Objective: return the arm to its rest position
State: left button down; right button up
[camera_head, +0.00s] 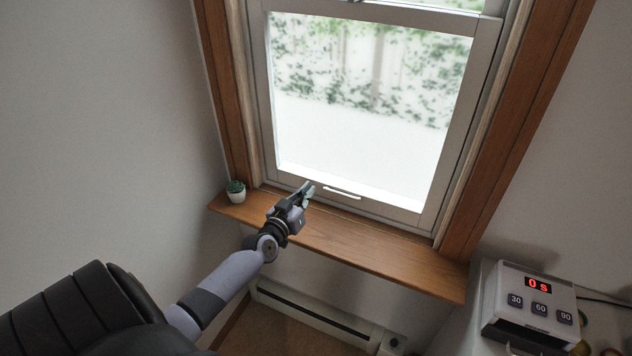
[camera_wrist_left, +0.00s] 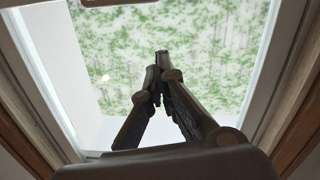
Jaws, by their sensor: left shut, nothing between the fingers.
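My left arm (camera_head: 228,278) reaches in from the lower left of the head view toward the window. My left gripper (camera_head: 306,191) is shut and empty, in front of the lower window sash and above the wooden sill. It looks close to the left end of the white sash handle (camera_head: 343,192); I cannot tell whether it touches. In the left wrist view the closed fingers (camera_wrist_left: 160,62) point at the window glass (camera_wrist_left: 218,72). My right gripper is in neither view.
A small potted succulent (camera_head: 236,191) stands at the left end of the wooden sill (camera_head: 365,252). A box with a red "0 s" display (camera_head: 535,305) sits at the lower right. A baseboard heater (camera_head: 315,315) runs below the sill.

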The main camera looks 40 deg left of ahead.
pick_arm(q)
jog(key=s+d+f+m+g+h, duration=0.35)
jog(key=s+d, duration=0.35)
jog(key=d, duration=0.5)
jog(key=s+d+f+m+g+h, duration=0.35)
jog(key=s+d, duration=0.45)
jog(key=d, duration=0.4)
jog(key=s+d+r+g+y, duration=0.1)
jog(key=s+g+y, duration=0.15)
jog(key=s, duration=0.55)
jog(key=s+r+g+y, duration=0.1)
jog(key=s+g, duration=0.3)
jog(key=s, duration=0.4)
notch_tip(320, 180, down, 30)
jog(key=s+g+b, duration=0.1)
jog(key=s+b, duration=0.1)
jog(key=s, duration=0.1)
jog(key=s+a+f+g, duration=0.1)
jog(key=s+a+f, duration=0.1)
jog(key=s+f, duration=1.3)
jog(key=shift+s+a+f+b, duration=0.25)
jog(key=shift+s+a+b, duration=0.05)
jog(key=shift+a+b, duration=0.1)
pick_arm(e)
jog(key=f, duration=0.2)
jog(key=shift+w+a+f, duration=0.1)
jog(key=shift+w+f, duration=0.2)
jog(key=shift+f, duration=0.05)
